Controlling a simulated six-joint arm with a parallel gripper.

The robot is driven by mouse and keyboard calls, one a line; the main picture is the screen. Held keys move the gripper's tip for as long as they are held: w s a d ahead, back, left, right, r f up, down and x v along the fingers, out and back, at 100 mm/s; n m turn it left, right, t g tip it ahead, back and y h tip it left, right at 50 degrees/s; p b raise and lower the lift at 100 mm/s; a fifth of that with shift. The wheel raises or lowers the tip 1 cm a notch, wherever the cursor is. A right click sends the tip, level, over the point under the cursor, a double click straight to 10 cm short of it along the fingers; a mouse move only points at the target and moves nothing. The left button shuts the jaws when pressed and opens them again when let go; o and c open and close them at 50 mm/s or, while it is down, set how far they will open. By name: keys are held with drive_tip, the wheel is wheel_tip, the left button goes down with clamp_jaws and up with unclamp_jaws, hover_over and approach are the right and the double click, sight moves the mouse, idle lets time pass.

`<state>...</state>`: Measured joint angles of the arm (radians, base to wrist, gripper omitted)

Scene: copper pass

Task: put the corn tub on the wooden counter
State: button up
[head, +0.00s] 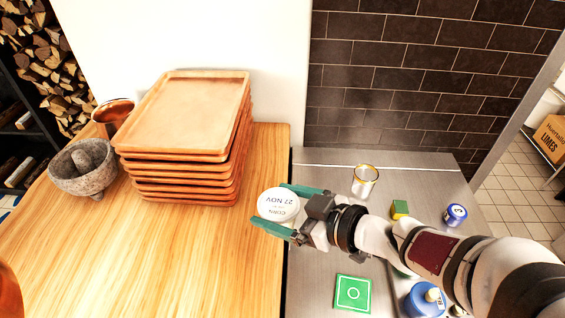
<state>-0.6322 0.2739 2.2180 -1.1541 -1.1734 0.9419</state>
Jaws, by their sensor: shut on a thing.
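The corn tub (278,204) is a round white tub whose lid reads "CORN 27 NOV". It is in the head view, near the right edge of the wooden counter (130,255). My gripper (277,209) has its two green fingers on either side of the tub and is shut on it. My arm reaches in from the right, over the steel surface. I cannot tell whether the tub touches the wood or is held above it. The tub's underside is hidden.
A stack of wooden trays (190,115) stands just left of the tub, with a stone mortar (83,178) further left. The front wood is clear.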

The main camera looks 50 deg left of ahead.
drive_tip(key=s, duration=0.1)
drive_tip(key=f, duration=0.1)
drive_tip(key=s+n+g, duration=0.1)
drive_tip(key=shift+s+d+f, duration=0.2)
drive_tip(key=shift+s+d, duration=0.1)
drive_tip(key=s+a+f, duration=0.2)
drive_tip(key=f, duration=0.1)
drive_tip(key=s+a+f, duration=0.3)
drive_tip(key=f, duration=0.1)
drive_tip(key=s+a+f, duration=0.2)
drive_tip(key=f, duration=0.1)
drive_tip(key=shift+s+a+f, duration=0.2)
drive_tip(key=shift+s, duration=0.1)
drive_tip(key=shift+f, duration=0.15)
drive_tip(key=o, duration=1.2)
